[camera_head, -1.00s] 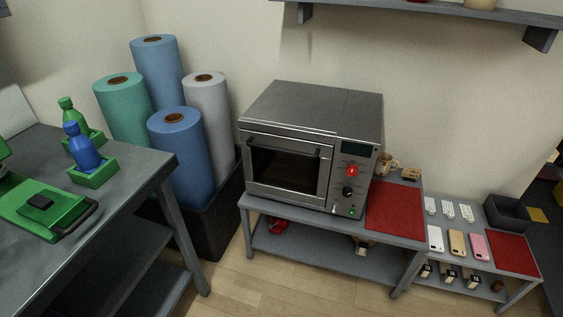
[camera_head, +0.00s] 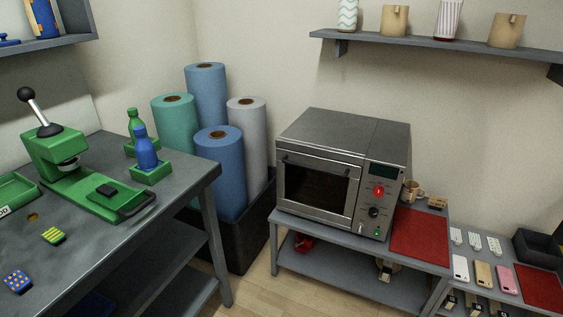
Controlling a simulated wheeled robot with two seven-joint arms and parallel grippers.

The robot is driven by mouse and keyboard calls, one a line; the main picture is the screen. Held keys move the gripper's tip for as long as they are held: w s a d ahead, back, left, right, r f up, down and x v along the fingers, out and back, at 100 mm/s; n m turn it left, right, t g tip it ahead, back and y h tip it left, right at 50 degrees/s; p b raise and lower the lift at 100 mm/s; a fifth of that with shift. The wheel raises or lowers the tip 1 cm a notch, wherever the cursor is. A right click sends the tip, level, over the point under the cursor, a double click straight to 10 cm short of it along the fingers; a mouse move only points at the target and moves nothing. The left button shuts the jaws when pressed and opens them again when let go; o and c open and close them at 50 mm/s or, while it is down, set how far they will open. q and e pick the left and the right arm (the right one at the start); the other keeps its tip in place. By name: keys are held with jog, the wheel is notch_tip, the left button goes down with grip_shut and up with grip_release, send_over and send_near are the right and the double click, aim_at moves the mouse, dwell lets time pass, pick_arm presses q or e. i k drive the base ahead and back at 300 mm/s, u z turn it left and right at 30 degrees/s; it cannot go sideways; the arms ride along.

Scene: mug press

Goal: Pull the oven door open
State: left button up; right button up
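The oven (camera_head: 343,170) is a grey metal box on a low grey table, right of centre in the head view. Its door (camera_head: 317,189) has a dark window and looks shut. A dark bar handle (camera_head: 316,165) runs along the door's top edge. A control panel with a red knob (camera_head: 379,191) and a black knob is to the right of the door. Neither of my grippers is in view.
The oven's table (camera_head: 420,254) has a red mat (camera_head: 420,236) and a mug (camera_head: 412,191) right of the oven. A workbench (camera_head: 185,203) with a green press (camera_head: 70,165) stands at left. Rolls (camera_head: 220,160) stand in a dark bin between them. Wooden floor (camera_head: 262,290) shows in front.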

aim_at(317, 185)
jog(key=u, duration=0.05)
jog(key=i, duration=0.9)
jog(key=z, duration=0.35)
